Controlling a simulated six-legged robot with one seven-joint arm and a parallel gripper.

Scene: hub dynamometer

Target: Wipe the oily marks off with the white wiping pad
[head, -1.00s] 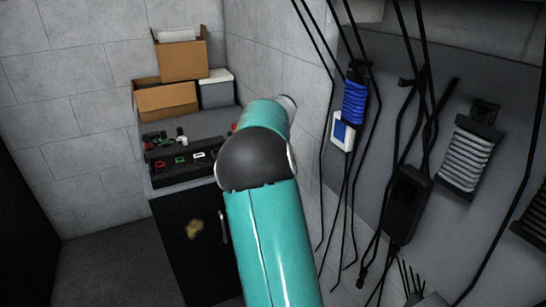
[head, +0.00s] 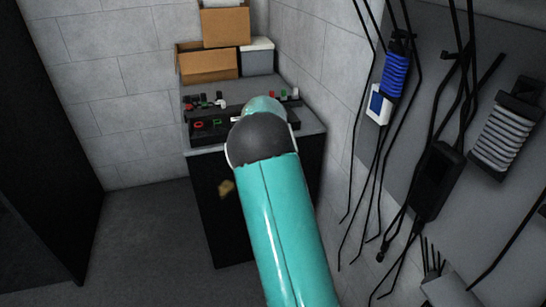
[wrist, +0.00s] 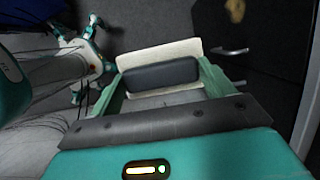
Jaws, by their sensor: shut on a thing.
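The white wiping pad (wrist: 160,53) shows in the wrist view as a flat pale slab with a dark grey grip block (wrist: 160,76). My gripper (wrist: 163,84) is shut on it, one teal finger on each side of the block. A yellow-brown oily mark (head: 226,188) is on the black front of the cabinet (head: 222,235), left of my arm in the head view. It also shows at the top of the wrist view (wrist: 235,9), apart from the pad. My arm hides the gripper, the pad and part of the cabinet front in the head view.
A bar handle (wrist: 231,51) sticks out of the cabinet front near the mark. A control panel (head: 212,127), cardboard boxes (head: 209,66) and a grey bin (head: 257,58) stand on top. Cables and a blue coil (head: 395,75) hang at right. The floor (head: 150,240) at left is clear.

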